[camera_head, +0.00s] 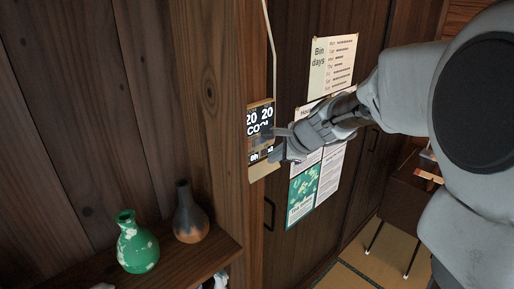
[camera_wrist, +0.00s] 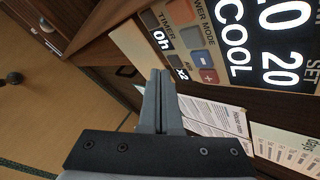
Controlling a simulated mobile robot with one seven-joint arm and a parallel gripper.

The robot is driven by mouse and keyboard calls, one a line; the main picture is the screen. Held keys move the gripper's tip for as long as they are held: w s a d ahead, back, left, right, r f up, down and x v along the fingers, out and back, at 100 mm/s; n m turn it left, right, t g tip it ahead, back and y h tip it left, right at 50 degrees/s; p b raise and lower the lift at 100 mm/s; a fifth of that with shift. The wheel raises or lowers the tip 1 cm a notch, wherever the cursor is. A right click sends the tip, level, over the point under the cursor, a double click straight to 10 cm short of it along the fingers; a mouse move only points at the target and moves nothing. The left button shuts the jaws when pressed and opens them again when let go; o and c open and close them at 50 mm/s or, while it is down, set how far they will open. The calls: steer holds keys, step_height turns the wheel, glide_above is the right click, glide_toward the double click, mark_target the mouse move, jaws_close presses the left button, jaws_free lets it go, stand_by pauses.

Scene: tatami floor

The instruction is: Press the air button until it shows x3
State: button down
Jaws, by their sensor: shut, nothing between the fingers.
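The control panel (camera_head: 251,170) is mounted on the wooden post, with a large display reading 20, 20 and COOL. In the wrist view the panel (camera_wrist: 132,42) is seen close and turned sideways. Its small air display (camera_wrist: 181,74) reads x2, beside a timer display (camera_wrist: 160,40) reading 0h. My gripper (camera_head: 279,144) is shut and empty, in front of the panel's lower right part. In the wrist view the fingertips (camera_wrist: 160,73) are just beside the air display. The air button is not clearly visible by the fingertips; I cannot tell whether they touch the panel.
Minus (camera_wrist: 198,57) and plus (camera_wrist: 208,75) buttons sit near the air display, with a mode button (camera_wrist: 191,37) and an orange power button (camera_wrist: 182,11). Papers (camera_head: 331,65) hang right of the panel. A green vase (camera_head: 137,246) and a brown vase (camera_head: 190,217) stand on a shelf below.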

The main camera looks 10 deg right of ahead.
stand_by(0.3)
steer(key=shift+w+a, duration=0.25)
steer(key=shift+w, duration=0.15)
steer(key=shift+w+a+p, duration=0.25)
steer(key=shift+p, duration=0.1)
stand_by(0.5)
stand_by(0.4)
steer(key=shift+s+d+b, duration=0.4)
steer(key=shift+s+d, duration=0.1)
steer(key=shift+s, duration=0.1)
steer(key=s+d+b, duration=0.1)
steer(key=s, duration=0.1)
steer(key=s+d+b, duration=0.1)
steer(key=s+d, duration=0.1)
stand_by(0.4)
